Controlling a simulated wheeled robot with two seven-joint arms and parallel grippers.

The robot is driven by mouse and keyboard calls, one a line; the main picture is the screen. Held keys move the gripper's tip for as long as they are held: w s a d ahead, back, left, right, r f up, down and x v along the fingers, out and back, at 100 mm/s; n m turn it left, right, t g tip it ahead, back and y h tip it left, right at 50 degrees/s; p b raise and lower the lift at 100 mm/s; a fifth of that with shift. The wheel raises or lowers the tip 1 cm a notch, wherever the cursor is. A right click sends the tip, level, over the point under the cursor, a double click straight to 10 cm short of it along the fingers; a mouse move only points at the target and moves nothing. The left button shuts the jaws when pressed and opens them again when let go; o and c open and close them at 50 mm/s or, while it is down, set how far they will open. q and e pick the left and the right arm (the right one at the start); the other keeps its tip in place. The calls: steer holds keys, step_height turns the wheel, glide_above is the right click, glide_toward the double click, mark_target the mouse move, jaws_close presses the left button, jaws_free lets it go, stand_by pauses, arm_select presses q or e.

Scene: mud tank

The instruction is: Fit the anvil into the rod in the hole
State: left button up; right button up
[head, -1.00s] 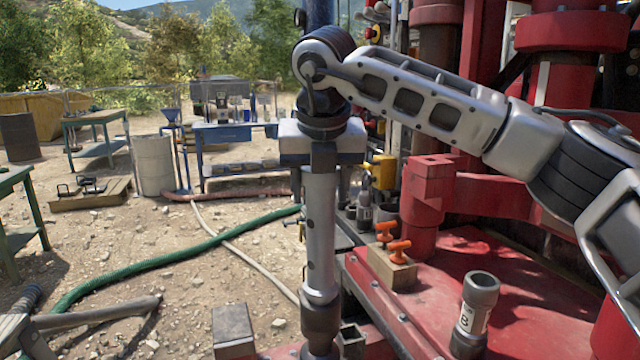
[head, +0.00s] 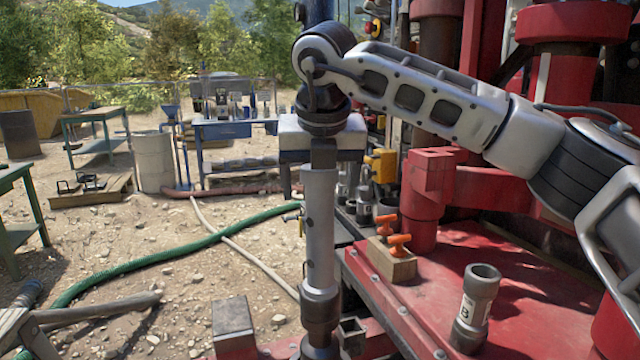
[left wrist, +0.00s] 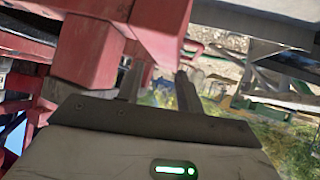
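My right gripper (head: 323,157), on the arm coming in from the right, points down and is shut on the top of a long grey cylinder (head: 320,225), apparently the anvil. The cylinder hangs upright, with a wider dark collar (head: 320,308) low down. Its lower end meets dark parts at the frame's bottom edge, so I cannot tell whether it touches or enters the rod. I cannot make out the rod or hole separately. My left gripper is outside the head view. In the left wrist view its fingers (left wrist: 158,88) are apart with nothing between them.
The red rig deck (head: 535,315) lies to the right, carrying a grey pipe piece marked B (head: 475,308) and a wooden block (head: 392,262) with orange handles. A dark metal block (head: 233,322) is left of the cylinder. A red beam (left wrist: 95,50) is close to my left gripper.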

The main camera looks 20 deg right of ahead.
steer(key=shift+f, duration=0.2)
steer(key=v, duration=1.6)
steer(key=shift+r, duration=0.1)
